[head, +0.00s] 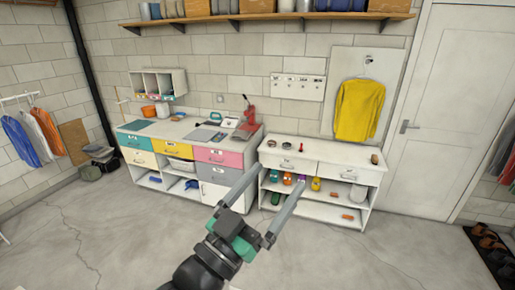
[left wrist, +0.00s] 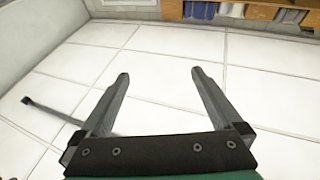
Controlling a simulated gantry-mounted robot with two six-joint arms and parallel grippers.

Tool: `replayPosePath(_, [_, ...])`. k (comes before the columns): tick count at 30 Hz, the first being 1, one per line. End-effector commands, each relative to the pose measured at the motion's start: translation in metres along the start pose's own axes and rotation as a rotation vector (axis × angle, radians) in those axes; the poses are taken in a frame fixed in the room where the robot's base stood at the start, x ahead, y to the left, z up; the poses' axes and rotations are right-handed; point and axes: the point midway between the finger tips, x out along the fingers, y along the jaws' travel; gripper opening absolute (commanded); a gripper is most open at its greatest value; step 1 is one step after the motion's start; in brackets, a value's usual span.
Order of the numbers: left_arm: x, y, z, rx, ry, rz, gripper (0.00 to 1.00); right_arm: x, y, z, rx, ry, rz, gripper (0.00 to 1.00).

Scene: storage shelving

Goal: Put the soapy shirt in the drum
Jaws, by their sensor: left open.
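My left gripper (head: 277,178) reaches up from the bottom of the head view, its two long fingers spread wide with nothing between them. The open fingers (left wrist: 160,73) also show in the left wrist view, against large pale panels. A yellow shirt (head: 359,108) hangs on a pale board on the back wall, to the right of and above the gripper, well apart from it. I cannot tell whether this shirt is soapy. I cannot make out a drum in either view. My right gripper is not in view.
A workbench with coloured drawers (head: 213,157) stands left of a white shelf unit (head: 340,174) holding small bottles. More clothes (head: 35,136) hang at the far left. A wooden shelf (head: 270,16) runs overhead. Shoes lie on a dark mat (head: 482,244) at right. Grey floor in front is open.

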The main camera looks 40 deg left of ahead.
Motion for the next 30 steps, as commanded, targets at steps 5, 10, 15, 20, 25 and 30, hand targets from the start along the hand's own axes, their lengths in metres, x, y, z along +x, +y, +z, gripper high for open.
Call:
replayPosePath(5, [-0.006, 0.038, -0.154, -0.053, 0.340, 0.077, 1.00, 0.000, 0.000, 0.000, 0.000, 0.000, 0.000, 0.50])
replayPosePath(10, [-0.020, 0.047, -0.203, -0.078, 0.454, 0.100, 1.00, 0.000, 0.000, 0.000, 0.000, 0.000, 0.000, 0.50])
replayPosePath(15, [-0.020, 0.047, -0.204, -0.079, 0.457, 0.099, 1.00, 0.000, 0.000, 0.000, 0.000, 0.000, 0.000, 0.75])
replayPosePath(20, [-0.020, 0.047, -0.204, -0.078, 0.455, 0.099, 1.00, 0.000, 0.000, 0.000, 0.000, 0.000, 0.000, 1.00])
replayPosePath(25, [-0.020, 0.047, -0.203, -0.078, 0.454, 0.099, 1.00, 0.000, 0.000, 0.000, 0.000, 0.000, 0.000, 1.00])
replayPosePath(30, [-0.020, 0.047, -0.203, -0.078, 0.453, 0.099, 1.00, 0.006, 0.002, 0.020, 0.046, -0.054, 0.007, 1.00])
